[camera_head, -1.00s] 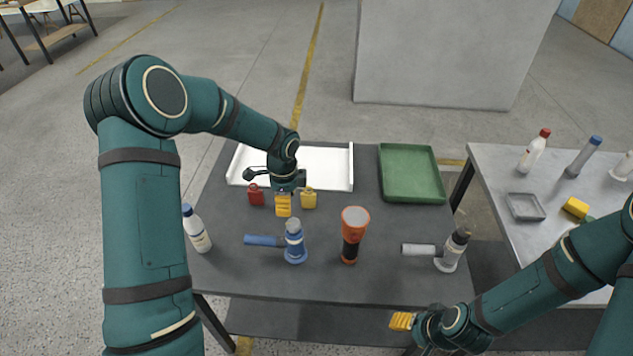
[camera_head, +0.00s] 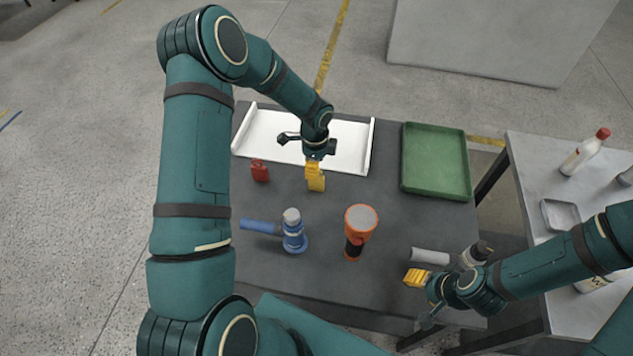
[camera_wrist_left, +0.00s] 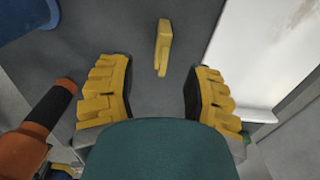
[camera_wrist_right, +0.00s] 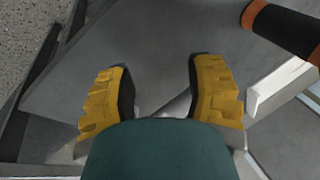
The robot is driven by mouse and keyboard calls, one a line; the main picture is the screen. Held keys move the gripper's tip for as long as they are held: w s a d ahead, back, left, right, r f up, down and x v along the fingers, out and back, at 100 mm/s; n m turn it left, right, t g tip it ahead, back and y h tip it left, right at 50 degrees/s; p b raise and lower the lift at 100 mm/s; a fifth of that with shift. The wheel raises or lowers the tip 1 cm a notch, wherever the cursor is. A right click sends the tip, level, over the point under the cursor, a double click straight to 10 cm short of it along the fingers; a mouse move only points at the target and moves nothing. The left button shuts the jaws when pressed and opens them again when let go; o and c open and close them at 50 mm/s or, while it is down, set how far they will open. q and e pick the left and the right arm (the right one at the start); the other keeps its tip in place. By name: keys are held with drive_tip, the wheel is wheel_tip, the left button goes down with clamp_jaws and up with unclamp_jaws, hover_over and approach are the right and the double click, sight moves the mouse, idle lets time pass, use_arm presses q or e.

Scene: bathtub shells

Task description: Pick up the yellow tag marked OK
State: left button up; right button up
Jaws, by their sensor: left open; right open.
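The yellow tag (camera_head: 317,184) stands on the dark table in the head view, partly hidden by my left gripper (camera_head: 313,168). No marking on it is readable. In the left wrist view the yellow tag (camera_wrist_left: 163,46) lies ahead of the fingertips, roughly midway between them and seen nearly edge-on. My left gripper (camera_wrist_left: 160,85) is open and empty, above and close to the tag. My right gripper (camera_head: 416,277) is open and empty at the table's front right; its spread fingers (camera_wrist_right: 160,80) show in the right wrist view.
A red tag (camera_head: 260,171) stands left of the yellow one. A white tray (camera_head: 356,150) lies behind, a green tray (camera_head: 436,160) at back right. A blue tool (camera_head: 293,232), an orange flashlight (camera_head: 360,222) and a grey cylinder (camera_head: 430,256) stand or lie in front.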

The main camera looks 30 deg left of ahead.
use_arm(q)
drive_tip(key=shift+w+f, duration=0.2)
drive_tip(key=shift+f, duration=2.95)
clamp_jaws()
